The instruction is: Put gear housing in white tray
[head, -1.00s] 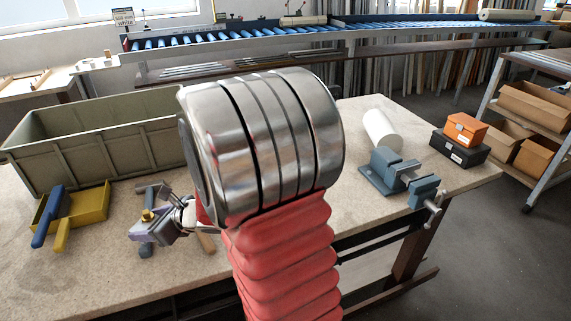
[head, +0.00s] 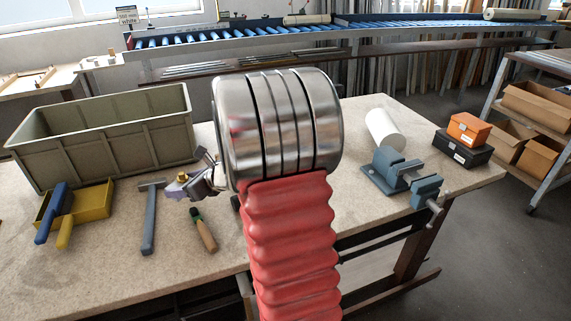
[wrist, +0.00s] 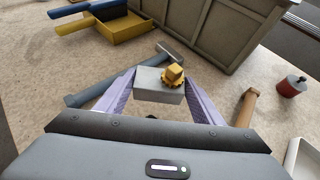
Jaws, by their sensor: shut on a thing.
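The gear housing (wrist: 152,92) is a grey block with a yellow gear-like knob on top. In the wrist view it sits between the two purple fingers of my gripper (wrist: 160,98), which is shut on it. In the head view my gripper (head: 183,187) holds it above the bench, right of the hammer; the yellow knob shows there, but most of the block is hard to make out. A white edge, apparently the white tray (wrist: 301,158), shows at the lower right of the wrist view. In the head view my arm hides that area.
A hammer (head: 150,217) and a wooden-handled tool (head: 205,233) lie on the bench (head: 110,270). A large olive bin (head: 105,145) and a yellow dustpan (head: 92,203) are at left. A red canister (wrist: 292,86) stands right in the wrist view. A blue-grey vise (head: 388,172) stands right.

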